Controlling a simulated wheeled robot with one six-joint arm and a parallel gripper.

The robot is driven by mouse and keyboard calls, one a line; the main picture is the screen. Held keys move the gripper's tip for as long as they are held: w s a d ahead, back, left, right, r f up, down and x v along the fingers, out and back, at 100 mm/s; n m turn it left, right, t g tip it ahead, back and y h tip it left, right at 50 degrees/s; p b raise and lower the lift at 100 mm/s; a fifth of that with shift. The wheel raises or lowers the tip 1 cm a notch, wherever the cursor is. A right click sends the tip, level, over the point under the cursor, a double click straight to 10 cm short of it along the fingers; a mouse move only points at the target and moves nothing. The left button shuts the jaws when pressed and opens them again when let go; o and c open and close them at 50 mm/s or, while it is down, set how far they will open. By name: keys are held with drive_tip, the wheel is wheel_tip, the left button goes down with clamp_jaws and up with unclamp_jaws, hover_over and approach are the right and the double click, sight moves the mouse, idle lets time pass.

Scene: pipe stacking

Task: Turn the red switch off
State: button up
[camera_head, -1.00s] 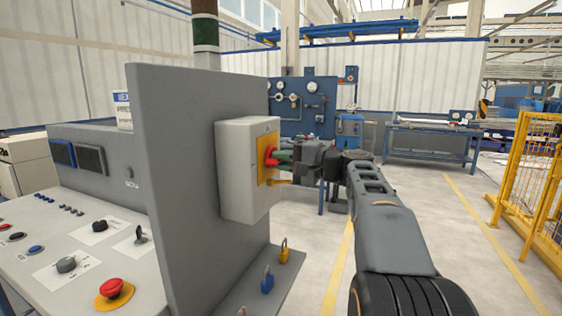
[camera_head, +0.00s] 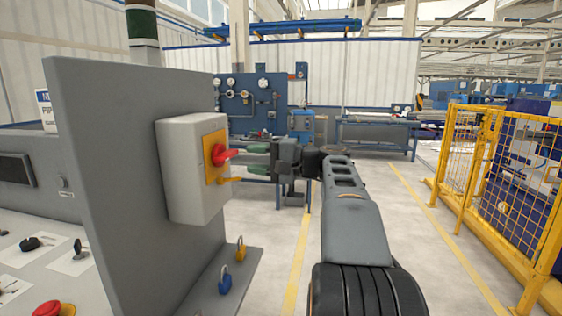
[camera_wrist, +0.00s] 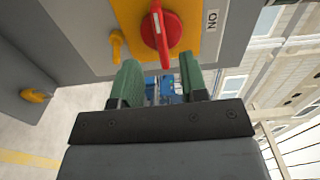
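The red switch (camera_head: 221,156) is a rotary handle on a yellow plate (camera_head: 213,150) on the front of a light grey box (camera_head: 188,178). In the wrist view the red handle (camera_wrist: 161,28) lies just beyond the fingertips, between their lines, its narrow end pointing down toward my gripper. My gripper (camera_head: 246,158) is to the right of the switch in the head view, with a small gap. In the wrist view its green fingers (camera_wrist: 160,72) are spread with nothing between them.
A yellow bar (camera_head: 232,180) sticks out below the switch. The box hangs on a tall grey panel (camera_head: 105,140). Blue (camera_head: 225,279) and yellow (camera_head: 240,251) padlocks stand on the ledge below. A yellow mesh fence (camera_head: 510,165) is at right; open floor lies between.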

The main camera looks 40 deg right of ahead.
drive_tip(key=v, duration=0.7)
idle(0.5)
wheel_tip(320, 180, down, 13)
drive_tip(key=d+m+g+h+p, duration=0.1)
drive_tip(key=m+g+h+p, duration=0.15)
drive_tip(key=h, duration=0.35)
drive_tip(key=s+a+f+n+g+h+p, duration=0.2)
drive_tip(key=s+a+f+g+p, duration=0.1)
drive_tip(key=a+f+g, duration=0.25)
drive_tip(key=s+a+r+n+h+p, duration=0.1)
drive_tip(key=s+a+n+h+p, duration=0.1)
drive_tip(key=s+a+n+p, duration=0.2)
drive_tip(key=s+a+r+n+g+h+p, duration=0.1)
drive_tip(key=s+a+n+p, duration=0.3)
drive_tip(key=a, duration=0.7)
drive_tip(key=shift+s+n+g+h+p, duration=0.35)
drive_tip(key=shift+n+h+p, duration=0.25)
drive_tip(key=shift+n+p, duration=0.55)
